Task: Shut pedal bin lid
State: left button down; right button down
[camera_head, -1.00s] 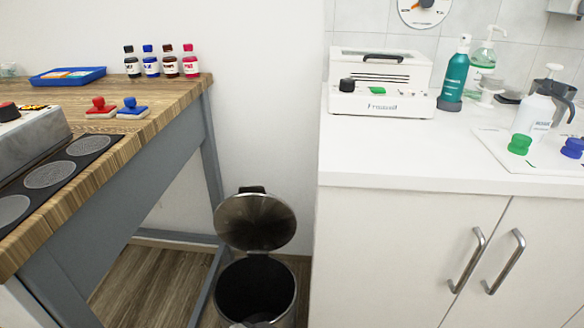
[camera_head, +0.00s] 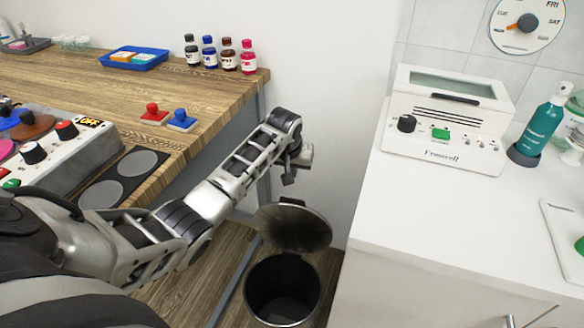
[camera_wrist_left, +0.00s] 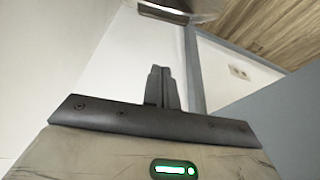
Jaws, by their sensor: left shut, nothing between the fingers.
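The pedal bin (camera_head: 283,290) stands on the floor between the wooden table and the white cabinet. Its round metallic lid (camera_head: 293,228) is raised, tilted back above the dark opening. My left arm reaches in from the left, and my left gripper (camera_head: 289,176) is above the lid, near the wall, pointing down and apart from the lid. In the left wrist view the gripper's fingers (camera_wrist_left: 161,88) are closed together with nothing between them. A shiny rounded metal part at that view's top edge looks like the bin or its lid. My right gripper is not in view.
The wooden table (camera_head: 85,75) on the left holds bottles, a blue tray, stamps and a control box. The white counter (camera_head: 450,215) on the right carries a white device (camera_head: 447,118). The gap between them is narrow, with the wall behind.

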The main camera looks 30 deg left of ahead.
pick_arm(q)
notch_tip(320, 180, down, 6)
jog(key=shift+w+f+b, duration=0.15)
jog(key=shift+f+b, duration=0.1)
jog(key=shift+b, duration=0.2)
jog(key=shift+s+d+f, duration=0.1)
jog(key=shift+s+d, duration=0.2)
jog(key=shift+s, duration=0.55)
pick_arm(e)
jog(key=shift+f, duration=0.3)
pick_arm(q)
jog(key=shift+p, duration=0.3)
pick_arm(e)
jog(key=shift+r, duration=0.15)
